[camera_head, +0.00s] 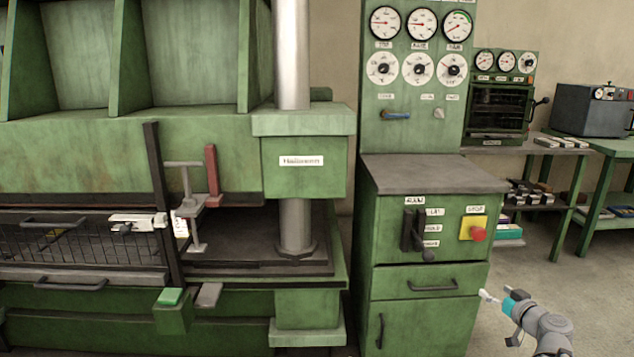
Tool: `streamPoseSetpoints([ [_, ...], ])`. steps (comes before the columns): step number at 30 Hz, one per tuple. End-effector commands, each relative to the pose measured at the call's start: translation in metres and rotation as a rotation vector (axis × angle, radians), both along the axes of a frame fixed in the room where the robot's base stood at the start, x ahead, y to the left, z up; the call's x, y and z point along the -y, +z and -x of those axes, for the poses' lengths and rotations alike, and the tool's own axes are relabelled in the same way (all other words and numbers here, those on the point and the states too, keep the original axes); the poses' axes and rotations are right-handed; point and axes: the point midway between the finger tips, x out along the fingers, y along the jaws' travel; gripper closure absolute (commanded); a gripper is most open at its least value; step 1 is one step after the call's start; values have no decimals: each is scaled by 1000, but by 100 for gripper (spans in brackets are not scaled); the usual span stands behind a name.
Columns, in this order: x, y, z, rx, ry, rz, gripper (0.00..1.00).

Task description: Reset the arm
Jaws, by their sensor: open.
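My gripper (490,298) shows at the lower right, at the end of my grey arm (545,328). It has a teal part, a dark part and a pale tip pointing left. It is small in the picture, with its jaws open, and I see nothing held in it. It appears in front of or beside the right edge of the green control cabinet (420,313). I cannot tell the exact gap between them. The lower arm is cut off by the bottom edge of the picture.
A large green press (300,225) with a mesh guard (80,238) fills the left. The cabinet carries a lever (415,235), a red stop button (477,234) and a gauge panel (410,90). Green tables (610,148) stand at the back right. Bare floor (590,290) lies right of the cabinet.

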Motion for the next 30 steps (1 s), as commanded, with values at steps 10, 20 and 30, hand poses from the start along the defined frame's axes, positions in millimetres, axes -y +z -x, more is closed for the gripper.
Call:
streamPoseSetpoints([
  [10,-115,-41,-7,-287,208,-56,0],
  [20,-215,-89,18,-671,311,-66,0],
  [30,-283,-126,65,-1063,247,2,0],
])
